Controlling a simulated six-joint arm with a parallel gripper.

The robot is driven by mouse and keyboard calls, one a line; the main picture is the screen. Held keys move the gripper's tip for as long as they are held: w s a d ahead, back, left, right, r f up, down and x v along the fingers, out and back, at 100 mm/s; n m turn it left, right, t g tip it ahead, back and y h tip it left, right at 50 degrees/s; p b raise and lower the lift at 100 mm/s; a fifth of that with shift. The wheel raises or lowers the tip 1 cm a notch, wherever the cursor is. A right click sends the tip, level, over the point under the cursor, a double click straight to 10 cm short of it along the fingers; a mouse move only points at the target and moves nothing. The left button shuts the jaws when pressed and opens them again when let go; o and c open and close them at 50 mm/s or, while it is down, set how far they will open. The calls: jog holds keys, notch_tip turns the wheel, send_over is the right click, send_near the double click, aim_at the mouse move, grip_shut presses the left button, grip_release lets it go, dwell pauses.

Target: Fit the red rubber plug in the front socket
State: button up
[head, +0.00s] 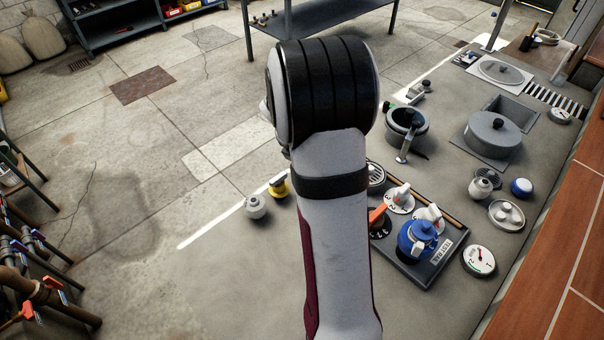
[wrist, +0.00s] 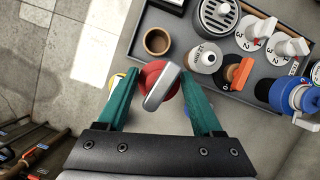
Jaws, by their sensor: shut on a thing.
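In the wrist view the red rubber plug (wrist: 151,72) has a grey bar-shaped handle and sits between the two teal fingers of my gripper (wrist: 160,82), which is shut on it. In the head view my own arm hides the gripper and the plug. Beyond the plug in the wrist view, a brown ring-shaped socket (wrist: 157,41) stands on the dark grey tray (wrist: 177,45), apart from the plug. I cannot tell for sure whether this is the front socket. The plug's underside is hidden.
Right of the ring are a round grate (wrist: 218,15), a white-grey bottle-shaped fitting (wrist: 205,57), an orange-handled valve (wrist: 237,72), numbered dials and a blue fitting (head: 418,240).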

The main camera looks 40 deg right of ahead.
jog(key=w+d+f+m+g, duration=0.1)
jog(key=w+d+f+m, duration=0.1)
jog(key=d, duration=0.4)
jog(key=shift+w+d+f+m, duration=0.2)
jog(key=shift+f+m, duration=0.7)
jog(key=shift+f, duration=0.15)
jog(key=shift+f, duration=0.25)
jog(key=shift+f, duration=1.55)
jog(key=shift+f, duration=0.25)
jog(key=o, duration=1.4)
